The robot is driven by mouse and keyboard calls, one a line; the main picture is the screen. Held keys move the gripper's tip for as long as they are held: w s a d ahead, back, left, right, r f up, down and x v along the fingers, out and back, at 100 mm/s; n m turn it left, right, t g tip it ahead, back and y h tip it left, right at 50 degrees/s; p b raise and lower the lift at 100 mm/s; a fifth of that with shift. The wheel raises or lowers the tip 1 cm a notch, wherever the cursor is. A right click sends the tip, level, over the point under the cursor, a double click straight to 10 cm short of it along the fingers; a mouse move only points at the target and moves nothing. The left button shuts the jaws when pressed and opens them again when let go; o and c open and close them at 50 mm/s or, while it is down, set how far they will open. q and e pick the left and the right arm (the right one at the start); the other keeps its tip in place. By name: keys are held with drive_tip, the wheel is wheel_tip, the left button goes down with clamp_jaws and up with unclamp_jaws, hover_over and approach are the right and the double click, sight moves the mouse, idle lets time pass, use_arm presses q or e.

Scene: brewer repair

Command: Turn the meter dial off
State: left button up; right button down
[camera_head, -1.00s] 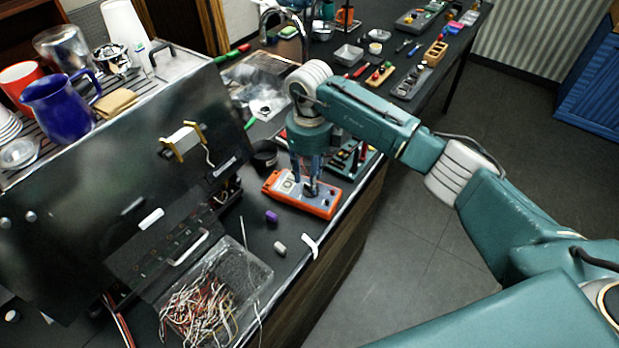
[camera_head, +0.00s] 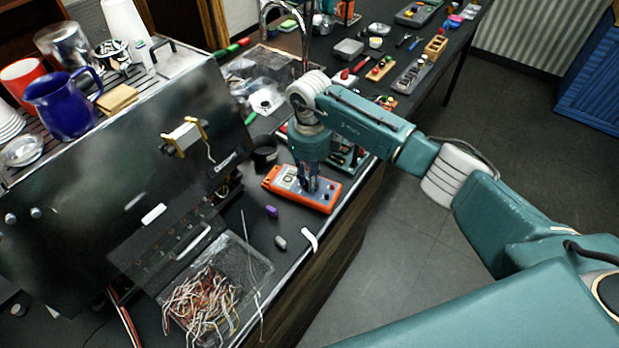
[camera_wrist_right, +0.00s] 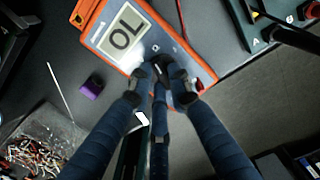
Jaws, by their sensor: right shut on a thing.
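The orange meter (camera_head: 322,200) lies flat on the dark counter near its front edge. My right gripper (camera_head: 308,187) points down onto the meter's face. In the right wrist view its fingers (camera_wrist_right: 172,85) are closed around the dark dial (camera_wrist_right: 160,63), which is mostly hidden between them. My left gripper is in neither view.
A clear bin of wires (camera_head: 262,268) stands left of the meter. A purple block (camera_head: 271,211) and a grey piece (camera_head: 280,242) lie between them. The large metal brewer (camera_head: 100,180) fills the left. A teal stand (camera_head: 350,160) is behind the meter.

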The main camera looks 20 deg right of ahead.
drive_tip(key=shift+d+f+n+b, duration=0.15)
drive_tip(key=shift+n+b, duration=0.25)
drive_tip(key=shift+b, duration=0.35)
drive_tip(key=n+b, duration=1)
drive_tip(key=b, duration=0.2)
drive_tip(key=shift+s, duration=0.1)
drive_tip(key=shift+d+r+n+b, duration=0.1)
drive_tip(key=shift+n+b, duration=0.65)
drive_tip(key=shift+n, duration=0.45)
drive_tip(key=shift+d+r+n+b, duration=0.1)
drive_tip(key=shift+n+b, duration=0.65)
drive_tip(key=shift+n, duration=0.45)
drive_tip(key=c, duration=1.6)
unclamp_jaws()
